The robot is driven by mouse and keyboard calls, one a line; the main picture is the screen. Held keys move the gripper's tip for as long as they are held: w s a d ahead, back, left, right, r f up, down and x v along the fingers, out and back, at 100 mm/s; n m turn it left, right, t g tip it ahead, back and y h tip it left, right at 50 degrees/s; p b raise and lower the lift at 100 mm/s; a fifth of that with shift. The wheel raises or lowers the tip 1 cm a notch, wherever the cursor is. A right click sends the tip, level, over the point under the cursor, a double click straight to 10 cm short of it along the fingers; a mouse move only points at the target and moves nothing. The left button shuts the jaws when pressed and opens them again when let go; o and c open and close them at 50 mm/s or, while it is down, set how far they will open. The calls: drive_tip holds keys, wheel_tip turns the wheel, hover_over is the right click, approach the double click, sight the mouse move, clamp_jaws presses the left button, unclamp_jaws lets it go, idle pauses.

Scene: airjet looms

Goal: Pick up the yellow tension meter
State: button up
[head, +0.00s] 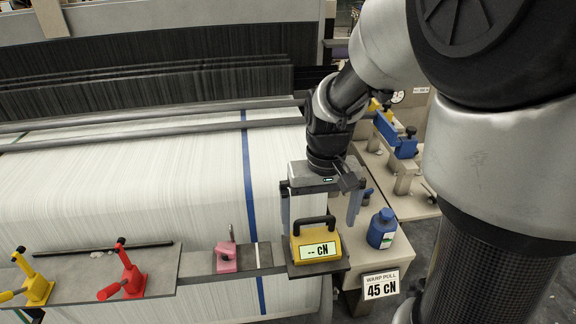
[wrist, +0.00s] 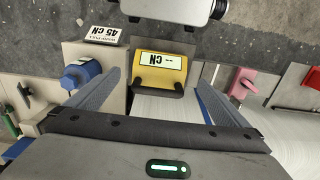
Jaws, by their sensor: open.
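The yellow tension meter (head: 338,249) stands on a small dark shelf (head: 297,269) at the front of the loom. It has a black handle on top and a display reading "-- cN". In the wrist view the meter (wrist: 148,76) shows upside down between my two fingers, beyond their tips. My gripper (head: 322,213) is open and empty, pointing down, with its fingertips spread around the handle's width just above it. The fingers seem apart from the meter; the exact height gap is hard to tell.
A blue bottle (head: 381,229) stands right of the meter, above a "WARP PULL 45 cN" sign (head: 381,285). A pink block (head: 226,258) sits to the left. Red (head: 131,276) and yellow (head: 38,287) lever clamps are farther left. White warp threads (head: 130,190) spread behind.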

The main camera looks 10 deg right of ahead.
sight(315, 237)
wheel_tip(315, 237, down, 3)
drive_tip(key=f, duration=0.2)
drive_tip(key=w+f, duration=0.1)
drive_tip(key=f, duration=0.1)
drive_tip(key=shift+w+b, duration=0.15)
drive_tip(key=shift+b, duration=0.2)
drive_tip(key=shift+f, duration=0.6)
drive_tip(key=c, duration=1.2)
